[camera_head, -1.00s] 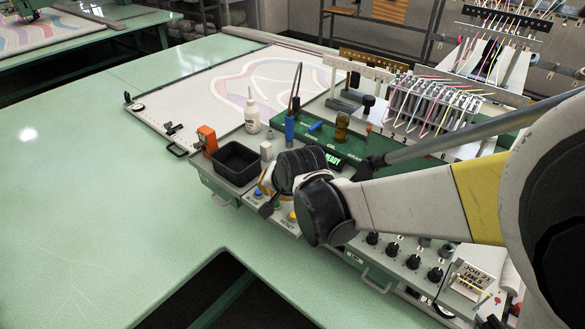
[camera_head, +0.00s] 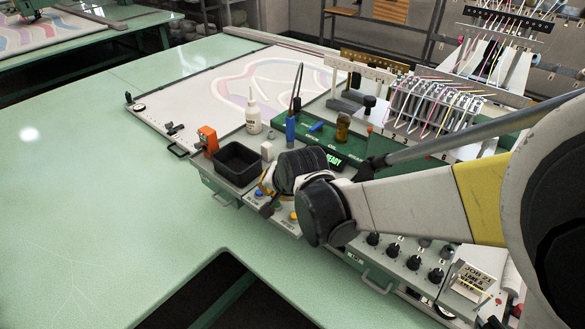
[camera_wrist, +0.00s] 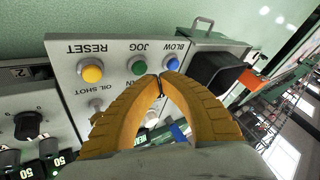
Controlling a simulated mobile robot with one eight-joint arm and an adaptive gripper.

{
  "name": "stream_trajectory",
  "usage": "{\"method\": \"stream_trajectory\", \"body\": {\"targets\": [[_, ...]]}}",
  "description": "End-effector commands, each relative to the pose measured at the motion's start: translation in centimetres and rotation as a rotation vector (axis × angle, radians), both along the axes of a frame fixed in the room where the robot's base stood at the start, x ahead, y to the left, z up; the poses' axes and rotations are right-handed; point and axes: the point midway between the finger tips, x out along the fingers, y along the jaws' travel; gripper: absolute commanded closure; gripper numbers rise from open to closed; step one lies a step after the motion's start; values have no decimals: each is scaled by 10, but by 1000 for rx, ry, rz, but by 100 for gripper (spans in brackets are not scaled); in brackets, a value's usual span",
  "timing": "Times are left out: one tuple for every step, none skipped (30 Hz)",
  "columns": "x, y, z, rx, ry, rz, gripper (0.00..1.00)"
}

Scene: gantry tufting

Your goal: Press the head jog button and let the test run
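The green JOG button (camera_wrist: 139,66) sits on a grey panel (camera_wrist: 115,54), between the yellow RESET button (camera_wrist: 92,73) and the blue BLOW button (camera_wrist: 173,64). The panel's labels appear upside down in the wrist view. My gripper (camera_wrist: 161,79) has its two orange fingers brought together at the tips, with nothing seen between them. In the wrist picture the tips lie just below and between the JOG and BLOW buttons; I cannot tell whether they touch the panel. In the head view the blue button (camera_head: 257,193) and yellow button (camera_head: 293,216) show, while my arm hides the green one.
A black open tray (camera_head: 237,164) and an orange device (camera_head: 207,139) stand beside the panel. A white bottle (camera_head: 253,115) stands behind them. A display (camera_head: 333,161) reads READY in green. Black knobs (camera_head: 413,262) lie right of the buttons. The green tabletop (camera_head: 90,220) at left is clear.

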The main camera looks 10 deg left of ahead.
Motion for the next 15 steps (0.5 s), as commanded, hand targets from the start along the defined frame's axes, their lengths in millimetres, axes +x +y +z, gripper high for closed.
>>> {"method": "stream_trajectory", "body": {"targets": [[0,0,0,0,0,0,100],[0,0,0,0,0,0,100],[0,0,0,0,0,0,100],[0,0,0,0,0,0,100],[0,0,0,0,0,0,100],[0,0,-1,0,0,0,100],[0,0,-1,0,0,0,100],[0,0,-2,0,0,0,100],[0,0,-4,0,0,0,100],[0,0,-5,0,0,0,100],[0,0,-6,0,0,0,100],[0,0,-8,0,0,0,100],[0,0,-9,0,0,0,100],[0,0,-9,0,0,0,100],[0,0,-10,0,0,0,100]]}}
